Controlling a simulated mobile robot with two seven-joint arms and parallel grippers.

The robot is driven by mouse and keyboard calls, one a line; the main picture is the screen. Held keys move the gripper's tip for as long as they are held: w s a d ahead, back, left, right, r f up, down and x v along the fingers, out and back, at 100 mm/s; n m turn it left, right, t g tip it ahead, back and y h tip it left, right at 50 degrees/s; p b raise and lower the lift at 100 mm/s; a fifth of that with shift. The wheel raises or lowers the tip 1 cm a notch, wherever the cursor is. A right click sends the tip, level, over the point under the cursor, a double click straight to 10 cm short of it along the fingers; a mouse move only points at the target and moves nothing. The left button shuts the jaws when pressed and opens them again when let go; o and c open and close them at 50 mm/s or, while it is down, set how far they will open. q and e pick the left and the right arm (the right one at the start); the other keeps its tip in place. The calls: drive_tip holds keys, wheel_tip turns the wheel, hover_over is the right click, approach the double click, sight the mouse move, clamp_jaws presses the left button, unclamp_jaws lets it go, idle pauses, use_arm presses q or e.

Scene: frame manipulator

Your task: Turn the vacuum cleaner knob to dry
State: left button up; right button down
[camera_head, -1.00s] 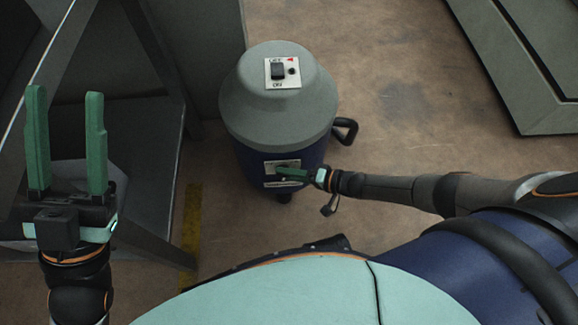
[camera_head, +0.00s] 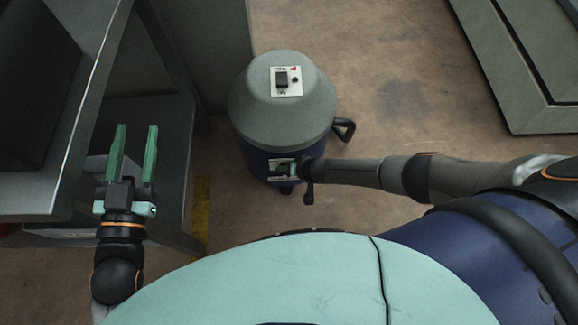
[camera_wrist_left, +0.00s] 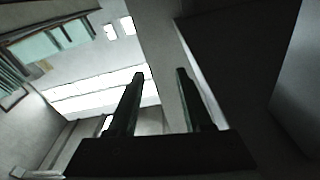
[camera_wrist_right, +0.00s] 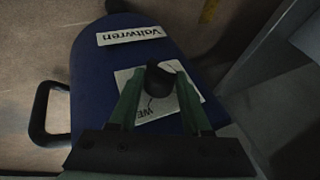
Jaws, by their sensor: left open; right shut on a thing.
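The vacuum cleaner (camera_head: 284,115) stands on the floor, with a grey domed top and a blue body. Its front bears a white label plate with a black knob (camera_wrist_right: 160,80), seen in the right wrist view. My right gripper (camera_wrist_right: 160,95) has its green fingers on both sides of the knob and is shut on it. In the head view the right gripper (camera_head: 287,170) is small and partly covers the plate, so the knob is hidden there. My left gripper (camera_head: 133,140) is open and empty, away from the vacuum at the left.
A black switch (camera_head: 281,78) sits on the vacuum's top. A black handle (camera_head: 345,129) sticks out at its right. A dark metal table (camera_head: 75,150) stands at the left, close to my left gripper. A grey frame (camera_head: 530,70) lies at the upper right. Open floor lies between.

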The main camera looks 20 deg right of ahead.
drive_tip(key=shift+a+g+h+p, duration=0.15)
drive_tip(key=shift+g+h+p, duration=0.2)
drive_tip(key=shift+h, duration=0.55)
use_arm(q)
wheel_tip(320, 180, down, 6)
drive_tip(key=n+g+y, duration=0.1)
drive_tip(key=g, duration=0.1)
drive_tip(key=shift+s+a+f+g, duration=0.15)
drive_tip(key=shift+s+g, duration=0.15)
use_arm(e)
drive_tip(key=shift+n+h, duration=0.3)
drive_tip(key=shift+c, duration=1.8)
unclamp_jaws()
drive_tip(key=shift+r, duration=0.1)
